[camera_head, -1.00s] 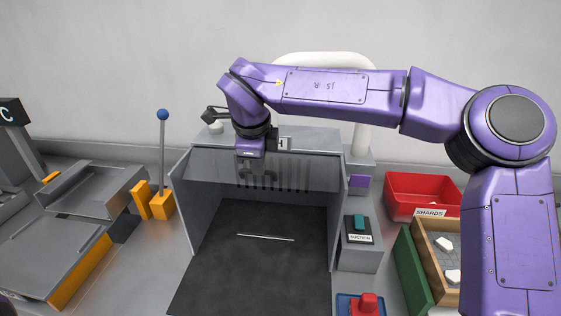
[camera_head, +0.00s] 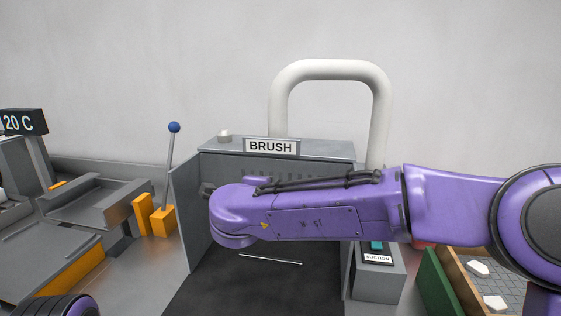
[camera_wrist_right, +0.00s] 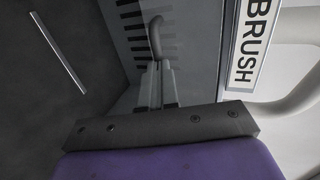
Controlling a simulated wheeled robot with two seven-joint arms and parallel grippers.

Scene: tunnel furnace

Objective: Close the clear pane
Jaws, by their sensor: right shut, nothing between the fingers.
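The clear pane (camera_head: 225,168) is a faint see-through sheet high at the front of the grey booth marked BRUSH (camera_head: 271,147). My right forearm covers much of the opening, so the pane's lower edge and exact height are hard to tell. My left gripper is out of view.
A pale rod (camera_head: 270,258) lies on the dark booth floor (camera_head: 245,288). A blue-knobbed lever (camera_head: 173,150) and grey trays stand left. The SUCTION box (camera_head: 379,283) and a green-sided bin (camera_head: 437,285) stand right. A white pipe (camera_head: 330,70) rises behind.

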